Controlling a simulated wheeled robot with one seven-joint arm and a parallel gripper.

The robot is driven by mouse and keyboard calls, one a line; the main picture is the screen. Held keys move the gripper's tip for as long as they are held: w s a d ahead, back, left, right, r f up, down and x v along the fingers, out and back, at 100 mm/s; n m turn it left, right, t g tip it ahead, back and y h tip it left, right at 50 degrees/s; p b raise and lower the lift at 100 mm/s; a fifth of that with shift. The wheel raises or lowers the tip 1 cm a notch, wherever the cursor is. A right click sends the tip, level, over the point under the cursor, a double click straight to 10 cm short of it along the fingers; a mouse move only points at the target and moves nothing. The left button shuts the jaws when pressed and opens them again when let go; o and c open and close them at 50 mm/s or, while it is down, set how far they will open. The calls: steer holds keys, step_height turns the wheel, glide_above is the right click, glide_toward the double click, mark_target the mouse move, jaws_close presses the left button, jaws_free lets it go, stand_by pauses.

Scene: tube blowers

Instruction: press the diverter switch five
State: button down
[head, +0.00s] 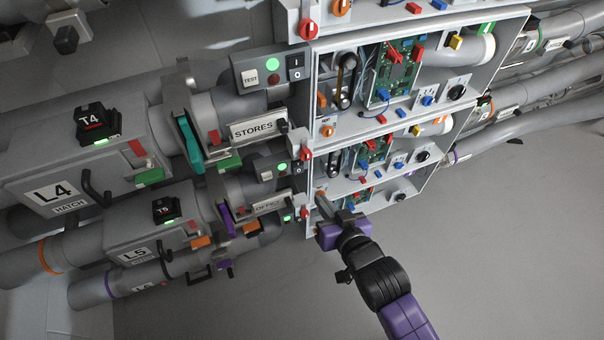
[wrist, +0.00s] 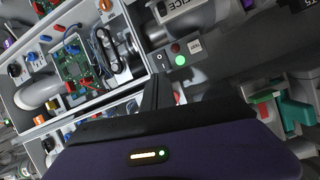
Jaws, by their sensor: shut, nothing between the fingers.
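The L5 unit (head: 133,256) is at the lower left in the head view, with the OFFICE plate (head: 268,205) at its right end. Beside that plate is a small panel with a green lamp (head: 282,167); a green lamp also shows in the wrist view (wrist: 180,61), near the OFFICE plate (wrist: 183,6). An open box with a green board (head: 376,149) stands to its right. I cannot tell which control is diverter switch five. My gripper (head: 322,200) is shut and empty, low in front of the stacked boxes; its dark fingers also show in the wrist view (wrist: 156,92).
The L4 unit (head: 55,193) and STORES plate (head: 254,129) are above, with another open box (head: 394,69) beside them. Red and orange knobs (head: 308,29) stick out along the box edges. Grey floor (head: 500,240) is clear at the lower right.

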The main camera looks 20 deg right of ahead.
mark_target(299, 170)
steer(key=shift+n, duration=1.2)
steer(key=shift+w, duration=0.1)
steer(key=x, duration=1.3)
steer(key=shift+w+f, duration=0.2)
steer(key=shift+w, duration=0.05)
steer(key=shift+f, duration=0.1)
steer(key=shift+w+f, duration=0.1)
steer(key=shift+w+f+b, duration=0.15)
steer(key=shift+f+b, duration=0.15)
steer(key=shift+b, duration=0.6)
steer(key=shift+r+p, duration=0.35)
steer(key=shift+p, duration=0.05)
steer(key=shift+r, duration=0.1)
